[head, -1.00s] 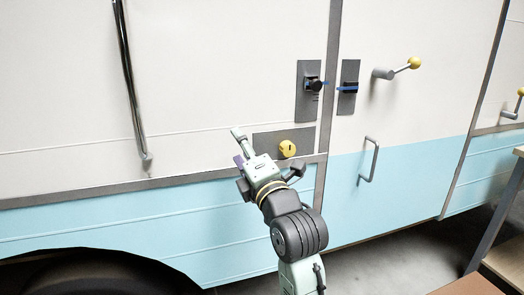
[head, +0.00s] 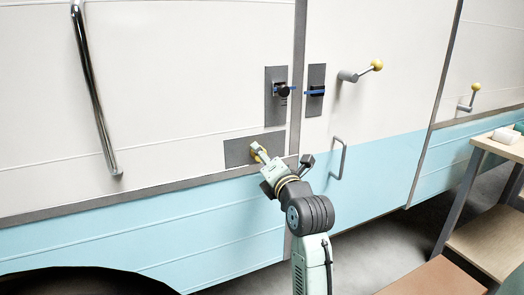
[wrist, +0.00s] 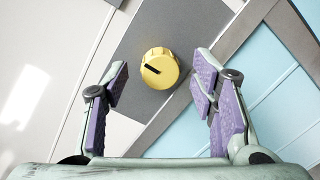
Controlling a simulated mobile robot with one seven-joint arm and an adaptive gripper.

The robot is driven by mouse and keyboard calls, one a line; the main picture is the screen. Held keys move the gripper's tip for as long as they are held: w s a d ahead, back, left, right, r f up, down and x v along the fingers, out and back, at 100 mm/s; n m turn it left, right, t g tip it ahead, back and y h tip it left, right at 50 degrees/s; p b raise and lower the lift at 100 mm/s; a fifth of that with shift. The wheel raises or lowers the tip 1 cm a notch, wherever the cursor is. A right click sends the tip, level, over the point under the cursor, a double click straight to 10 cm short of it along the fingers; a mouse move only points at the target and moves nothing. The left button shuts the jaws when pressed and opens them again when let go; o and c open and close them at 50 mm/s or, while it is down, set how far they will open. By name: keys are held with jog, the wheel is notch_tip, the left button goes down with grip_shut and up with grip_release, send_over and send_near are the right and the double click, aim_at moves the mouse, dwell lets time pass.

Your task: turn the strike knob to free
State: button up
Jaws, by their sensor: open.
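A round yellow knob (wrist: 160,69) with a dark slot sits on a grey plate (wrist: 188,28) in the wrist view. Its slot slants, upper left to middle. In the head view the gripper largely covers this knob. My gripper (wrist: 160,82) is open and empty, its purple-padded fingers to either side of the knob in the picture; contact cannot be made out. In the head view my gripper (head: 257,152) is at the lower grey plate (head: 234,154). A black knob with a blue mark (head: 283,90) sits on a plate above. No label reads "strike".
Right of the door seam is a black and blue latch piece (head: 316,91). Yellow-balled levers (head: 376,66) (head: 475,88) and a grey door handle (head: 339,158) stick out. A chrome rail (head: 95,95) is at left, a wooden bench (head: 500,147) at right.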

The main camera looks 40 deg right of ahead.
jog(key=shift+x, duration=0.9)
jog(key=shift+c, duration=0.2)
jog(key=c, duration=1.1)
